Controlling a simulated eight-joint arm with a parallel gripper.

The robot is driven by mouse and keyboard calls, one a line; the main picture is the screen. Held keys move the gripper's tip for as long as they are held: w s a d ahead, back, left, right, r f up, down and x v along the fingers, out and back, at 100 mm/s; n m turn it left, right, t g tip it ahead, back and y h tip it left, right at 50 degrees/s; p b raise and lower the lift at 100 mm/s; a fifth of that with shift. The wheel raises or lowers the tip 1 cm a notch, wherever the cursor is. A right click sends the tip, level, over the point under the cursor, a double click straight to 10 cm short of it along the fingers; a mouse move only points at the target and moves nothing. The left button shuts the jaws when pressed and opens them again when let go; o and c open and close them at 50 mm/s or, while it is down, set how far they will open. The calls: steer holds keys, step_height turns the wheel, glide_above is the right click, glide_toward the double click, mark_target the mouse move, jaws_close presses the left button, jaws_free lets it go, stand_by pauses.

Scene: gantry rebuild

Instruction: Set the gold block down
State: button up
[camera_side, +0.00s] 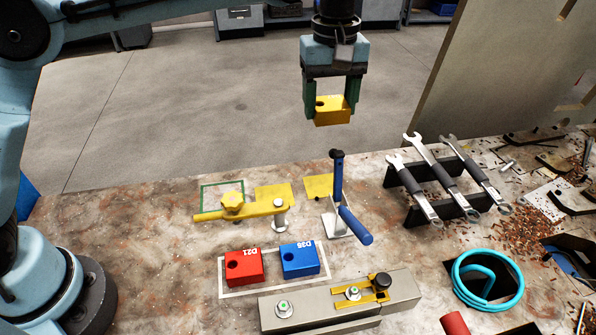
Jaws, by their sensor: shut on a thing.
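The gold block (333,117) has a dark hole in its upper face and hangs in the air above the far side of the workbench. My gripper (332,97) points down and is shut on it, with one green finger on each side. The block is clear of the bench top (130,225). On the bench, a red block (244,268) marked D21 and a blue block (300,260) marked D35 sit side by side inside a white outline.
Yellow patches (272,195) and a green outline (222,189) mark the bench. A yellow clamp arm (240,211), a blue-handled toggle clamp (338,195), a wrench rack (437,180) and a grey bar (340,301) stand there. A teal cable coil (488,279) lies right. The bench's left part is clear.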

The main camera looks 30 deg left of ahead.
glide_above(323, 186)
step_height(323, 186, down, 16)
steer(key=shift+r, duration=0.2)
steer(key=shift+f, duration=0.2)
steer(key=shift+f, duration=0.35)
steer(key=o, duration=1.2)
